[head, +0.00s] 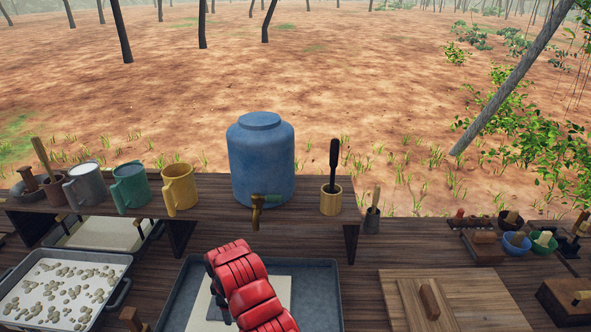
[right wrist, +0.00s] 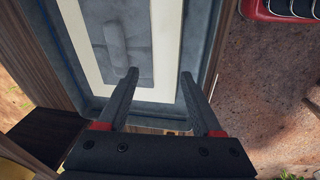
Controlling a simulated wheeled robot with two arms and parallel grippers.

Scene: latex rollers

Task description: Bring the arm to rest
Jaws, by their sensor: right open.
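My right gripper (right wrist: 158,75) is open in the right wrist view, with two black fingers apart and nothing seen between them. It is over the near end of a grey-blue tray (right wrist: 178,108). A cream sheet (right wrist: 168,60) lies in the tray, and on it is a grey slab (right wrist: 140,45) with a raised bar, apart from the fingers. In the head view a red arm of mine reaches over the same tray (head: 325,290) and covers part of the sheet (head: 281,290). The gripper is mostly hidden there. My left gripper is not in view.
A shelf behind the tray holds a blue barrel (head: 262,160) with a tap (head: 257,210), several mugs, and a wooden cup (head: 331,202). A tray of pale lumps (head: 60,290) stands left. A wooden board with a handle (head: 455,300) and small bowls (head: 544,242) are right.

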